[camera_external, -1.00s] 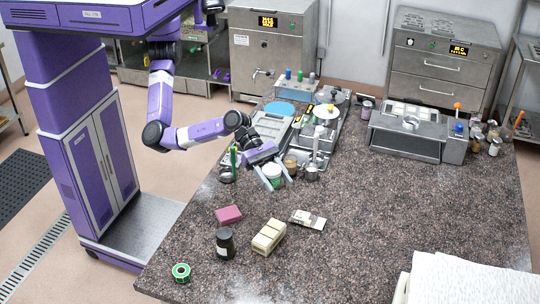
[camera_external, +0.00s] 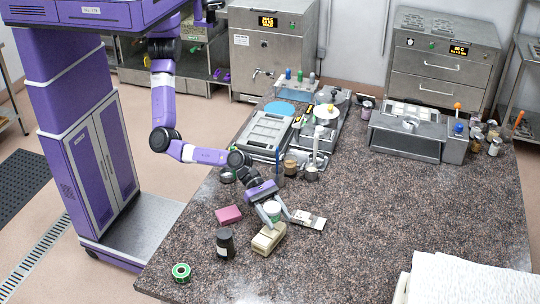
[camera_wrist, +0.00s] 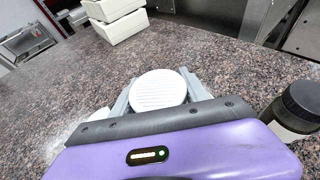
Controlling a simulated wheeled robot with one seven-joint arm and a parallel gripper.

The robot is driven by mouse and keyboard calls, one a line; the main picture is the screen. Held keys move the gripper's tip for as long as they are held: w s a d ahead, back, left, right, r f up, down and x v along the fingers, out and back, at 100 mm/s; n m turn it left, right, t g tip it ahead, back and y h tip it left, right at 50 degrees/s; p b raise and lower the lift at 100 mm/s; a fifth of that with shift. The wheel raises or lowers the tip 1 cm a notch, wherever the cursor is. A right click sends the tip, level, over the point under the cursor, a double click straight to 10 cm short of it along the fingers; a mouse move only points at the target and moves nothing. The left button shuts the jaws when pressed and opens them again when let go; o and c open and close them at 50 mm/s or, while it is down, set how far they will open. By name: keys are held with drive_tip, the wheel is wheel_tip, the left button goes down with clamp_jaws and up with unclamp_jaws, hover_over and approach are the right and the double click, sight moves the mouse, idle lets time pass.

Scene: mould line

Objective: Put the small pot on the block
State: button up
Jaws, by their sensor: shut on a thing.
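The small pot (camera_external: 273,209) is white with a green band. In the wrist view its ribbed white lid (camera_wrist: 158,90) is seen from above, between the two grey fingers. My gripper (camera_external: 274,217) is shut on it. The block (camera_external: 268,239) is cream and lies on the speckled counter, just below the pot in the external view. In the wrist view the block (camera_wrist: 118,24) is ahead and to the left, clear of the pot. The gap under the pot is hard to judge.
A black-lidded jar (camera_external: 225,243) stands left of the block; it also shows in the wrist view (camera_wrist: 298,106). A pink block (camera_external: 229,215), a flat packet (camera_external: 308,220) and a green tape roll (camera_external: 181,272) lie nearby. The counter (camera_external: 350,250) is clear to the right.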

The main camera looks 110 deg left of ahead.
sight(277, 230)
drive_tip(key=shift+f, duration=1.65)
drive_tip(key=shift+f, duration=0.15)
drive_tip(key=o, duration=1.5)
drive_tip(key=shift+c, duration=0.2)
drive_tip(key=shift+a, duration=0.1)
drive_tip(key=v, duration=1.2)
drive_tip(key=shift+b, duration=0.3)
